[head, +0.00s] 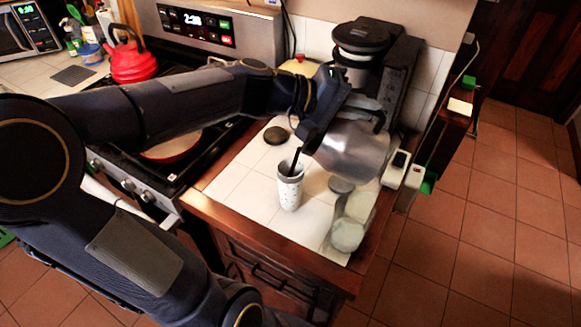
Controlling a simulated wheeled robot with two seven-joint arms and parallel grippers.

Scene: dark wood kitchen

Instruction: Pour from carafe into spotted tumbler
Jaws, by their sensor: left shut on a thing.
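The carafe (350,150), silvery with a dark handle, is tilted with its mouth down to the left, above the counter. My left gripper (345,108) is shut on the carafe near its dark handle; the gripper hides part of the handle. The spotted tumbler (290,190), white with small dark spots, stands upright on the white tiled counter, below and left of the carafe. A thin dark stream (295,162) runs from the carafe's lip into the tumbler's mouth. The level inside the tumbler cannot be told. My right gripper is not in view.
A black coffee maker (395,75) stands behind the carafe. Pale glass-like round items (348,232) stand near the counter's front right edge. A dark round disc (276,135) lies behind the tumbler. The stove with a red kettle (132,62) is to the left.

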